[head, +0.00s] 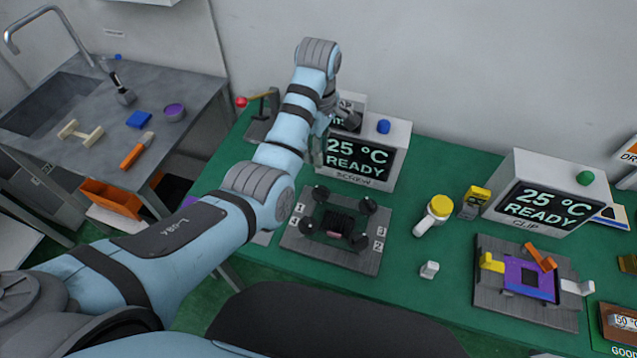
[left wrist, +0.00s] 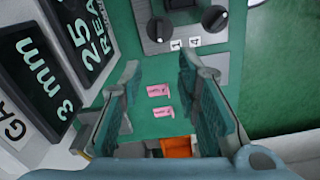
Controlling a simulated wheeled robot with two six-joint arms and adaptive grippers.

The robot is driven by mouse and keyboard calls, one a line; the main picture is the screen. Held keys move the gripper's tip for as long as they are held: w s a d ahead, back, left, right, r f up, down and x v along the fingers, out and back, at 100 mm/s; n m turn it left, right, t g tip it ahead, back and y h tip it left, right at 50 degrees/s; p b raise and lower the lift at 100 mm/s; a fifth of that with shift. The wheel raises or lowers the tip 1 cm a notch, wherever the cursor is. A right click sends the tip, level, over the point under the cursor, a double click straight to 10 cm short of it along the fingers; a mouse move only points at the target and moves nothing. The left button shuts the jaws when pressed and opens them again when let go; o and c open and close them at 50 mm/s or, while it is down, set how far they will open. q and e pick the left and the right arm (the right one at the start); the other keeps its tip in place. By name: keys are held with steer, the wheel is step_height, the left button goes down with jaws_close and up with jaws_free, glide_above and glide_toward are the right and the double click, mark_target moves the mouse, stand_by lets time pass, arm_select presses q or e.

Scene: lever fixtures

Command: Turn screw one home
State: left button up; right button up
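The screw fixture is a grey slatted plate (head: 290,237) with several black knobs around a dark block with a reddish label. In the left wrist view, two black knobs, one at the left (left wrist: 160,29), show at the top on the fixture plate. My left gripper (head: 319,150) is beyond the fixture, beside the screw display, partly hidden by its arm. Its fingers (left wrist: 158,110) are apart with nothing between them, above green table and pink labels. My right gripper is out of view.
The screw display (head: 384,138) reads 25 °C READY and stands close to my left gripper. A red-knobbed lever (head: 262,117) is behind my arm. A yellow-topped white tool (head: 433,214) and the clip fixture (head: 490,291) are to the right. The table between has clear patches.

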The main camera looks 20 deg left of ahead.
mark_target(318, 187)
arm_select(q)
step_height(318, 187, down, 14)
steer(key=b, duration=0.3)
steer(key=shift+f, duration=0.1)
steer(key=shift+a, duration=0.1)
jaws_close()
